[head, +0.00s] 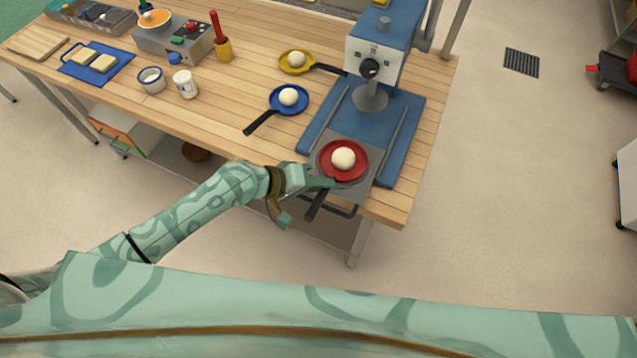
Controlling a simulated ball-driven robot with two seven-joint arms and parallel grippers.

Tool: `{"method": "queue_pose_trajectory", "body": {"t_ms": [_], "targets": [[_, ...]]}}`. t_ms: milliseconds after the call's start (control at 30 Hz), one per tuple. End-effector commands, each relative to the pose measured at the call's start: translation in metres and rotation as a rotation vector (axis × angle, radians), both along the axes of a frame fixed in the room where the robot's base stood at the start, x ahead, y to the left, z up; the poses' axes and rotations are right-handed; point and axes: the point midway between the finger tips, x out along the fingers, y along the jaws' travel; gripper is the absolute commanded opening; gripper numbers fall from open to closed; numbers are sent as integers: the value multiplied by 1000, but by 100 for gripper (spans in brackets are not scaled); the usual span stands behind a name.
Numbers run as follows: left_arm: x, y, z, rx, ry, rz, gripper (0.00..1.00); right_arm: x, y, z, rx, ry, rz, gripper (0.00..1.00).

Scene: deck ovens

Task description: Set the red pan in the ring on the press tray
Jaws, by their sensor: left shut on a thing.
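The red pan (361,150) carries a pale dough ball (343,159) and has a dark handle pointing toward me. It is over the grey press tray (361,187), which sticks out at the front of the blue press (387,40). The pan covers the tray's middle, so I cannot see the ring clearly or tell whether the pan rests in it. My left gripper (322,184) is at the near left edge of the tray, shut on the red pan by its handle. My right gripper is not in view.
A blue pan (284,106) and a yellow pan (291,68), each with a dough ball, stand left of the press. The table's front edge runs just below the tray.

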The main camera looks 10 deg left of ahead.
Motion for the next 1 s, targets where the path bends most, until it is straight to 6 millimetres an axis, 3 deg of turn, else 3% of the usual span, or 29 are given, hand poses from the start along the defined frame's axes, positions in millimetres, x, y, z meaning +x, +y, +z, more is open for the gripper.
{"method": "queue_pose_trajectory", "body": {"t_ms": [133, 167, 233, 567, 1000], "targets": [[0, 0, -2, -1, -2, 0, 0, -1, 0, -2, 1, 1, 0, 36], [0, 0, -3, 1, 1, -1, 24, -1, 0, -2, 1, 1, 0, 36], [0, 0, -2, 1, 0, 0, 40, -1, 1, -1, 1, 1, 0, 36], [-1, 1, 2, 1, 0, 0, 40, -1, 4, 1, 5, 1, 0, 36], [-33, 70, 51, 5, 0, -2, 40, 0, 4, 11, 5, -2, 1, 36]]}}
